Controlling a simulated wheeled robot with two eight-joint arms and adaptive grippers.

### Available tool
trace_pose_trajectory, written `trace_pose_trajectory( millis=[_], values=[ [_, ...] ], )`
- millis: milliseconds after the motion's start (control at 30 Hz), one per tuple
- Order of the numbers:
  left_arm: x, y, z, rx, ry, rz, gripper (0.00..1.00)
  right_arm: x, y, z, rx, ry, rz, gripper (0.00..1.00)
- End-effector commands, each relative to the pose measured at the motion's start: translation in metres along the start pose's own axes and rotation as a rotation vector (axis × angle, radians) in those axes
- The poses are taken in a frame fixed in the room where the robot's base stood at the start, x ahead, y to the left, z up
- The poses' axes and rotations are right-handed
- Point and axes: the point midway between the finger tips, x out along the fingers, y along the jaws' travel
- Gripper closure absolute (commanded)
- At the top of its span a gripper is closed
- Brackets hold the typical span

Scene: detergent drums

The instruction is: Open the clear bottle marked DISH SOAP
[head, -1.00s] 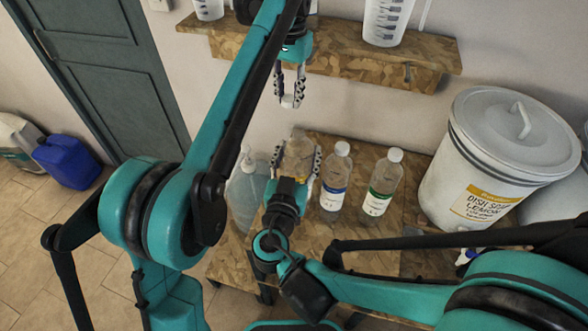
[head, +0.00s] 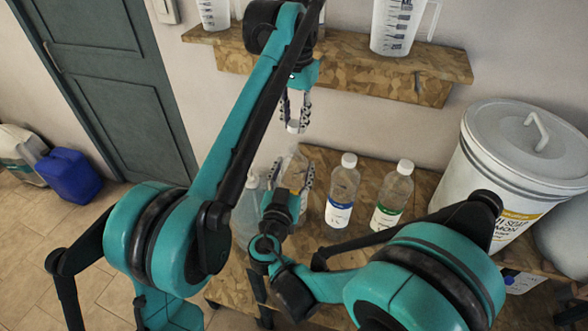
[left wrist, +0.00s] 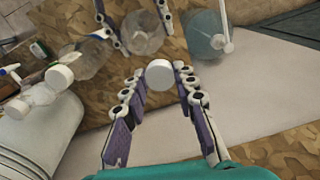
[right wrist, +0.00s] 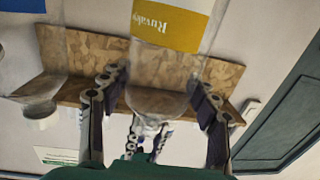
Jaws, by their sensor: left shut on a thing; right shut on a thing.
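A clear bottle (head: 296,168) with a yellow-orange label is held in my right gripper (head: 287,182), shut around its body. In the right wrist view the bottle (right wrist: 168,60) shows the label's "Ruvaley"; I cannot read DISH SOAP on it. My left gripper (head: 296,115) is above it, shut on a white cap (head: 293,126). The cap also shows between its fingertips in the left wrist view (left wrist: 159,74). The cap is apart from the bottle's neck, and the bottle's top looks bare.
A blue-label bottle (head: 341,197) and a green-label bottle (head: 392,197), both white-capped, stand right of the held bottle on the wooden table (head: 318,158). A pump bottle (head: 249,205) stands left. A white drum (head: 480,160) is at right. A shelf (head: 350,60) with measuring jugs is behind.

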Motion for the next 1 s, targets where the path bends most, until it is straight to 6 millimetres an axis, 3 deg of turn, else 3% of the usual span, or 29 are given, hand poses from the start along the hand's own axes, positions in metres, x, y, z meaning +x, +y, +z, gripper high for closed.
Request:
trace_pose_trajectory(
  millis=[100, 133, 200, 633, 1000],
  values=[
    [0.004, 0.000, 0.000, 0.000, 0.000, 0.000, 1.00, 0.000, 0.000, 0.004, 0.000, 0.000, 0.000, 1.00],
    [0.005, 0.000, 0.000, 0.000, 0.000, 0.000, 1.00, 0.000, 0.000, 0.004, 0.000, 0.000, 0.000, 0.37],
    [0.003, 0.000, 0.000, 0.000, 0.000, 0.000, 1.00, 0.000, 0.000, 0.003, 0.000, 0.000, 0.000, 0.18],
    [-0.002, 0.000, 0.000, 0.000, 0.000, 0.000, 1.00, -0.003, -0.001, -0.002, 0.000, 0.000, -0.001, 0.18],
    [-0.013, 0.000, 0.000, 0.000, 0.000, 0.000, 1.00, -0.081, -0.002, -0.002, 0.000, 0.000, -0.006, 0.18]
  ],
)
